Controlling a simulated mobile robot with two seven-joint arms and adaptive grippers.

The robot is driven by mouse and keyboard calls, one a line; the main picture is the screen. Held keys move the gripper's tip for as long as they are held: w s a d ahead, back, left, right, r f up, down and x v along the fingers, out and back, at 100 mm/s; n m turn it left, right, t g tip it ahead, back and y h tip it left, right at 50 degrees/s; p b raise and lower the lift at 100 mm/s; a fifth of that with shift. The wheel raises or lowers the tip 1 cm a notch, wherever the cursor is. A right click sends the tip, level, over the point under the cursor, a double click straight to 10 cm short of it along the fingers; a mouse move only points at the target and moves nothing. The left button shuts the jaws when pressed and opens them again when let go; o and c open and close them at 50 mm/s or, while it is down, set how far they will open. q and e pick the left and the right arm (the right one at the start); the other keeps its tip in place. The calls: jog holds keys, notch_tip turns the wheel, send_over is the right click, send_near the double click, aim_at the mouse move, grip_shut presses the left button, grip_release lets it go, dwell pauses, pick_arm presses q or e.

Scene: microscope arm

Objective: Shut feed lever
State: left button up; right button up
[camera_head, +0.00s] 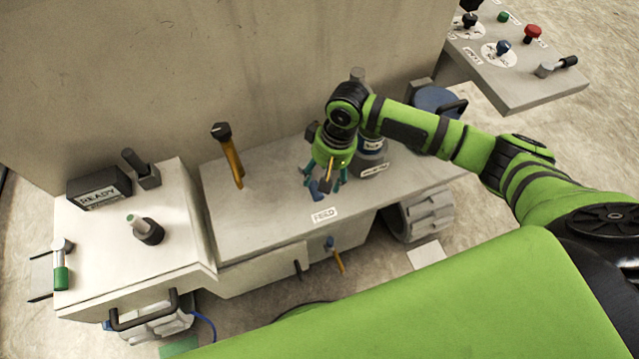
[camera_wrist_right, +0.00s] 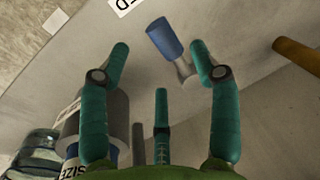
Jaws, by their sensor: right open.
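The feed lever has a blue handle (camera_wrist_right: 165,38) on a grey stem and stands on the bench behind the FEED label (camera_head: 324,214). In the head view its blue end (camera_head: 317,191) shows just below my right gripper (camera_head: 324,178); the rest is hidden by the gripper. In the right wrist view my right gripper (camera_wrist_right: 162,62) has its teal fingers spread with nothing between them. The lever lies near the tip of the right-hand finger; whether they touch I cannot tell. My left gripper is out of view.
An orange lever (camera_head: 231,160) stands left of my right gripper, and another (camera_head: 338,260) hangs on the bench front. A grey labelled cylinder (camera_wrist_right: 117,112) stands close beside the fingers. A white cabinet (camera_head: 95,245) is at left, a control panel (camera_head: 515,85) at upper right.

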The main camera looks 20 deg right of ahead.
jog(key=f, duration=0.2)
jog(key=a+f, duration=0.1)
jog(key=f, duration=0.2)
jog(key=shift+r, duration=0.1)
grip_shut()
